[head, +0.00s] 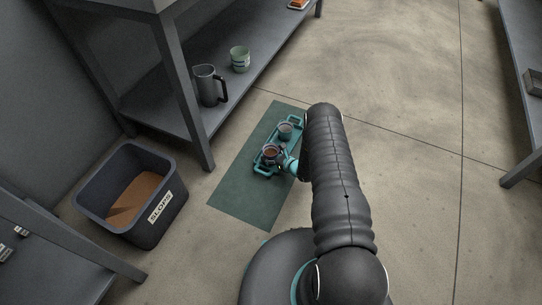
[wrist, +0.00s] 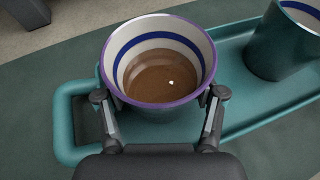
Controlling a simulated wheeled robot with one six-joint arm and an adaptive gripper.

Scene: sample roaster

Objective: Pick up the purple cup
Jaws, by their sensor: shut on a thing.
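The purple cup (wrist: 158,107) has a purple rim, a white inside with a blue band, and brown liquid in it. In the wrist view it is upright at the left end of a teal tray (wrist: 72,150). My gripper (wrist: 160,98) has one finger on each side of the cup, shut on it just below the rim. I cannot tell whether the cup's base touches the tray. In the head view the cup (head: 271,153) is small, at the near end of the tray (head: 262,171), with my gripper (head: 282,158) at its right.
A second, teal cup (head: 285,131) stands at the far end of the tray. The tray lies on a green mat (head: 240,204) on the floor. A slops bin (head: 108,219) stands left. A shelf holds a dark jug (head: 207,85) and green cup (head: 240,59). Open floor lies right.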

